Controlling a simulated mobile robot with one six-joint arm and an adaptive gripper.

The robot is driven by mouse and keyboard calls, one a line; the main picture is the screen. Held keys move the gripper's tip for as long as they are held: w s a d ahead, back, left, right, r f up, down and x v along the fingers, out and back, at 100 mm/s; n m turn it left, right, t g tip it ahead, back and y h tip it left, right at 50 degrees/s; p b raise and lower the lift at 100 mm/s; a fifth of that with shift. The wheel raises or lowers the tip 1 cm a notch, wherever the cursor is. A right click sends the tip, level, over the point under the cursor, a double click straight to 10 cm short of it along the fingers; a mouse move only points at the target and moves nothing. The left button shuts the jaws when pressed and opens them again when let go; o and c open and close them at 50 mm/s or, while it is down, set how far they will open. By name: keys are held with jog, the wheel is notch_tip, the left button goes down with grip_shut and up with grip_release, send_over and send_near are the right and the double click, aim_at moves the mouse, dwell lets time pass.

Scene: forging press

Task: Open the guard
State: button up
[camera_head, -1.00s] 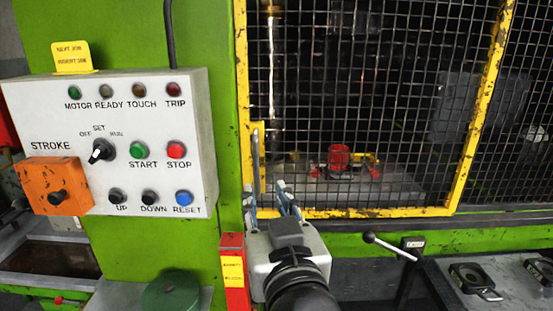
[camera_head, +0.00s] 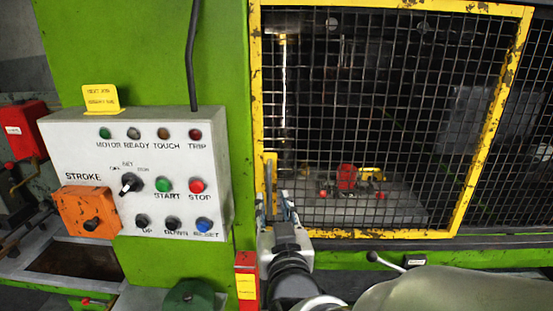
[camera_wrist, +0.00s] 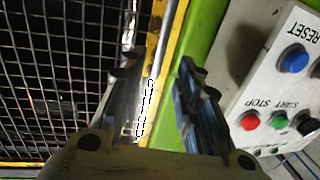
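The guard (camera_head: 388,233) is a yellow-framed wire mesh door, and it appears closed across the press opening. A slim upright grey handle (camera_head: 269,178) stands at its lower left edge on a yellow plate. My gripper (camera_head: 274,200) is at the lower end of this handle in the head view. In the wrist view my gripper (camera_wrist: 158,85) is open, its two fingers apart. The yellow frame edge (camera_wrist: 170,45) shows between and beyond the fingers. The left finger covers part of the handle area, so I cannot tell whether either finger touches the handle.
A white control box (camera_head: 140,172) with buttons stands left of the guard and close to the right finger in the wrist view. A red post (camera_head: 247,282) is below my gripper. A ball-ended lever (camera_head: 386,261) is at lower right. Red and yellow parts (camera_head: 346,177) sit behind the mesh.

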aim_at(269, 188)
jog(key=w, duration=0.2)
jog(key=w+a+p, duration=0.1)
jog(key=w, duration=0.2)
jog(key=w+p, duration=0.1)
jog(key=w, duration=0.2)
jog(key=shift+w+a, duration=0.15)
jog(key=shift+a, duration=0.05)
jog(key=shift+c, duration=0.6)
grip_shut()
